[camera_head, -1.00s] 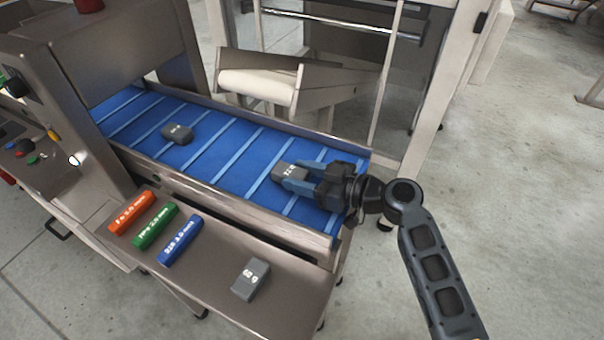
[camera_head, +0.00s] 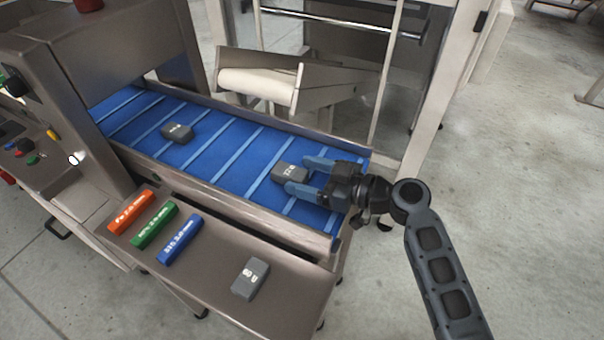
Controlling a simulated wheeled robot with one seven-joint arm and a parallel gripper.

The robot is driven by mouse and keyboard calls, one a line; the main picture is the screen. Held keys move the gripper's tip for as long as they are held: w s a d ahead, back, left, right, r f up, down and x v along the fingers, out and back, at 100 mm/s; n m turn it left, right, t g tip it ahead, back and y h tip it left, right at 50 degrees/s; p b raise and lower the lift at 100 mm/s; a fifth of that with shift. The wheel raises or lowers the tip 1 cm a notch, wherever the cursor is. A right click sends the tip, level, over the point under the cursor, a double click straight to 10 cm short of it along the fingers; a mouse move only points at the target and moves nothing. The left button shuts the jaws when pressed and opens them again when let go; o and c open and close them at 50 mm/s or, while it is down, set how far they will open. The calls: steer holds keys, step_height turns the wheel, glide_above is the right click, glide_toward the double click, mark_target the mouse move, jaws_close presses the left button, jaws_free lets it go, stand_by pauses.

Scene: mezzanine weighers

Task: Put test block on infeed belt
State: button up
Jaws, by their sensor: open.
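A grey test block (camera_head: 289,173) with white lettering lies on the blue infeed belt (camera_head: 236,158), toward its right end. My gripper (camera_head: 305,175) is open at the right of this block, with its blue fingers spread on either side of the block's right end. I cannot tell whether a finger still touches it. A second grey block (camera_head: 178,134) lies farther left on the belt, near the machine housing. A third grey block (camera_head: 250,278) rests on the metal side shelf.
Orange (camera_head: 131,211), green (camera_head: 155,225) and blue (camera_head: 179,240) lettered bars lie on the side shelf (camera_head: 215,270). A metal machine housing (camera_head: 120,60) stands over the belt's left end. Raised rails edge the belt. A framed guard (camera_head: 425,90) stands behind its right end.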

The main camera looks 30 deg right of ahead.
steer(key=b+v, duration=0.1)
steer(key=v, duration=0.9)
steer(key=shift+s+d, duration=0.25)
steer(key=shift+s, duration=0.1)
